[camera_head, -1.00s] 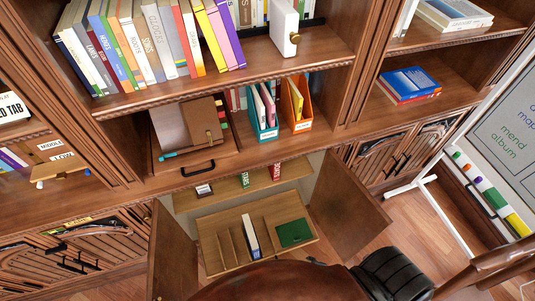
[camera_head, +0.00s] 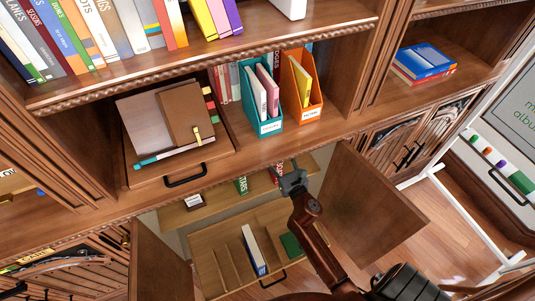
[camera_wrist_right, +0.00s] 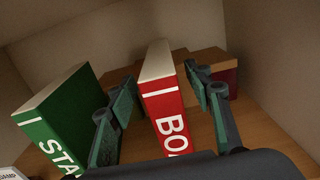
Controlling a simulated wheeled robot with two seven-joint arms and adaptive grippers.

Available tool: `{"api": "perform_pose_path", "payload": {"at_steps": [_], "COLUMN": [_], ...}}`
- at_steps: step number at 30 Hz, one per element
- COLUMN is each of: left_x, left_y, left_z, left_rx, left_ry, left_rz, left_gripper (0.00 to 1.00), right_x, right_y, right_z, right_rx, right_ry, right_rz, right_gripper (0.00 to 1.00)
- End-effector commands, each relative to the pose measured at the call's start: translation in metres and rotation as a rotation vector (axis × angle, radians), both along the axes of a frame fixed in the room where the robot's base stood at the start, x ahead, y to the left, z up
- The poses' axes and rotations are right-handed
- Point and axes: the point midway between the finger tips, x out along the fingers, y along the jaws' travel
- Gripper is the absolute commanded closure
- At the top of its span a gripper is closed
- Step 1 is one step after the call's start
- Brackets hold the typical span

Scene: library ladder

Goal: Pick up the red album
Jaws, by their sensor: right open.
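The red album (camera_wrist_right: 165,105) stands upright in the right wrist view, its red spine with white letters facing me. My right gripper (camera_wrist_right: 160,92) is open, with one finger on each side of the album and gaps between. In the head view, my right gripper (camera_head: 287,178) reaches into the open lower cabinet. It covers most of the red album (camera_head: 275,171) on the upper inner shelf. A green album (camera_wrist_right: 62,115) stands left of the red one, beside the left finger; it also shows in the head view (camera_head: 241,185). My left gripper is not in view.
Behind the red album are a brown box-like thing (camera_wrist_right: 192,65) and a dark red thing (camera_wrist_right: 232,82). Open cabinet doors (camera_head: 375,210) flank the space. Below is a divided pull-out tray (camera_head: 205,250) with a blue-and-white binder (camera_head: 253,250). A wooden ledge is above.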

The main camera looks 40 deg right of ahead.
Motion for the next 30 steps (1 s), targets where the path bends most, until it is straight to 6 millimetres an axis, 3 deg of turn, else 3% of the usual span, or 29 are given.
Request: {"api": "perform_pose_path", "payload": {"at_steps": [15, 24, 30], "left_x": [0.014, 0.016, 0.016], "left_y": [-0.011, -0.012, -0.012], "left_z": [0.045, 0.051, 0.051], "left_rx": [-0.015, -0.016, -0.016], "left_ry": [-0.001, -0.002, -0.002], "left_rz": [0.0, 0.0, 0.0], "left_gripper": [0.54, 0.54, 0.54], "right_x": [0.058, 0.062, 0.062], "right_y": [-0.017, -0.018, -0.018], "right_z": [0.0, 0.001, 0.001], "right_rx": [0.001, 0.003, 0.003], "right_ry": [0.003, 0.002, 0.002], "right_rz": [0.001, 0.0, 0.0], "right_gripper": [0.54, 0.54, 0.67]}}
